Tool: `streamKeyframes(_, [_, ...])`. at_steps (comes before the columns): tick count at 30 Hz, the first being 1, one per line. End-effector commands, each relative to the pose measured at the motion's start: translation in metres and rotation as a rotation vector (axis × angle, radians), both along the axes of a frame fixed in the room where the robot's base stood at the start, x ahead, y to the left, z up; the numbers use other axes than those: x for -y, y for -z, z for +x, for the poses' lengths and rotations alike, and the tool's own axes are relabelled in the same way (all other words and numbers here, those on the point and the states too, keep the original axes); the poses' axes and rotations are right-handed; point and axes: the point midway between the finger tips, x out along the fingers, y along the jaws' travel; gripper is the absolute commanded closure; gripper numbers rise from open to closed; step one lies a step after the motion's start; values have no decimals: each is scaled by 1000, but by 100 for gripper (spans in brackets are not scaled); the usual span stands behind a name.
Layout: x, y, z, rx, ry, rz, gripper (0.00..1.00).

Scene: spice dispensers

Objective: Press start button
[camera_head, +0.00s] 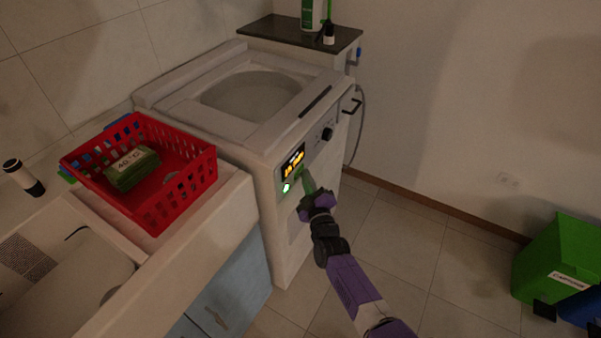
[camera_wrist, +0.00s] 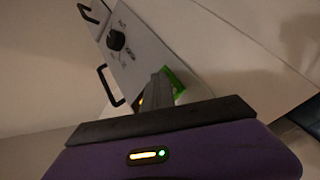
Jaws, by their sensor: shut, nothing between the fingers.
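The white washing machine (camera_head: 205,118) stands against the wall, with its control panel on the front. The panel carries a lit yellow display (camera_head: 293,164), a bright green-white light or button (camera_head: 286,188) below it, and a black knob (camera_head: 327,134) to the right. My gripper (camera_head: 307,178) is shut and empty, its tips close to the panel, right of the bright green light. I cannot tell whether they touch. In the wrist view my shut fingers (camera_wrist: 157,88) point at the panel and partly hide a green patch (camera_wrist: 175,84) and a yellow glow. The knob (camera_wrist: 116,40) shows at upper left.
A red basket (camera_head: 185,199) with a green package (camera_head: 133,168) stands on the counter at left, beside a sink (camera_head: 75,262). A dark shelf (camera_head: 285,31) with bottles is behind the machine. Green bin (camera_head: 555,255) at right; open floor between.

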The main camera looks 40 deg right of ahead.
Motion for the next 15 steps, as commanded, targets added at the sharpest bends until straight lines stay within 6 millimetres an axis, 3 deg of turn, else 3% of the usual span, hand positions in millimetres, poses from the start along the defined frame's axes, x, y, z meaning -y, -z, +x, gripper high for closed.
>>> streamKeyframes(15, [5, -1, -15, 1, -1, 0, 100])
